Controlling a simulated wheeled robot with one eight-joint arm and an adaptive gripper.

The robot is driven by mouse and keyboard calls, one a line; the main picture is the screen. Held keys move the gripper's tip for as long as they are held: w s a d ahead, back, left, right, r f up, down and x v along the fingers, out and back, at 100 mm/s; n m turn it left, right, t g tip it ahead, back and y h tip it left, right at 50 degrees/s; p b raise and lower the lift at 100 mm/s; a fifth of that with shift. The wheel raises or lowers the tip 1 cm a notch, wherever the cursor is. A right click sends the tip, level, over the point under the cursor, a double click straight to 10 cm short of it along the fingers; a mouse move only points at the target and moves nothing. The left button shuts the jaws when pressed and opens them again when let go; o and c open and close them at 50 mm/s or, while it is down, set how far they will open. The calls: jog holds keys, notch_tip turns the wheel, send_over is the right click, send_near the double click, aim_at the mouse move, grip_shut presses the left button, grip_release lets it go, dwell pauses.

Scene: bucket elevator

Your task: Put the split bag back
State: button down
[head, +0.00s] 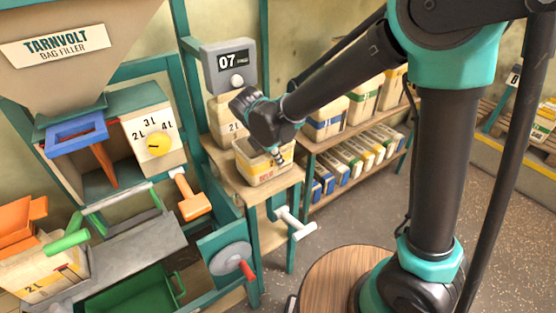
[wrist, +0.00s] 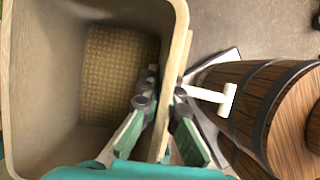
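My gripper (head: 279,156) reaches down at the right rim of an open-topped cream bag or tub (head: 262,174) on the small wooden stand. This container has yellow and red markings, too small to read, so I cannot tell whether it is the split bag. In the wrist view its wall (wrist: 178,62) passes between my gripper's fingers (wrist: 163,103), one inside and one outside. I cannot tell whether both fingers press on the wall. The patterned tan bottom of the container (wrist: 120,75) shows, with no fill visible.
The scale with display 07 (head: 228,64) stands behind it. Shelves with several cream containers (head: 328,122) stand to the right. The bag filler (head: 62,60), an orange handle (head: 190,197) and a green bin (head: 130,292) are left.

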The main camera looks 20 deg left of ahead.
jog(key=c, duration=1.7)
grip_release()
jog(key=shift+f, duration=0.1)
jog(key=v, duration=1.2)
jog(key=w+d+f+m+g+y, duration=0.1)
jog(key=w+d+f+m, duration=0.15)
jog(key=d+m, duration=0.7)
jog(key=w+d+f+m+y, duration=0.15)
jog(key=d+f+m, duration=0.25)
jog(key=d, duration=1)
jog(key=s+d+f+m, duration=0.2)
jog(key=d+m, duration=0.2)
jog(key=d, duration=0.1)
jog(key=s+d+f+m+t, duration=0.1)
jog(key=s+d+f+m, duration=0.1)
jog(key=d+m, duration=0.3)
jog(key=s+d+f+m, duration=0.2)
jog(key=d+f+m, duration=0.1)
jog(key=d+m, duration=0.2)
jog(key=shift+s+d+m+t, duration=0.25)
jog(key=shift+s+d+t, duration=0.15)
jog(key=shift+d, duration=0.1)
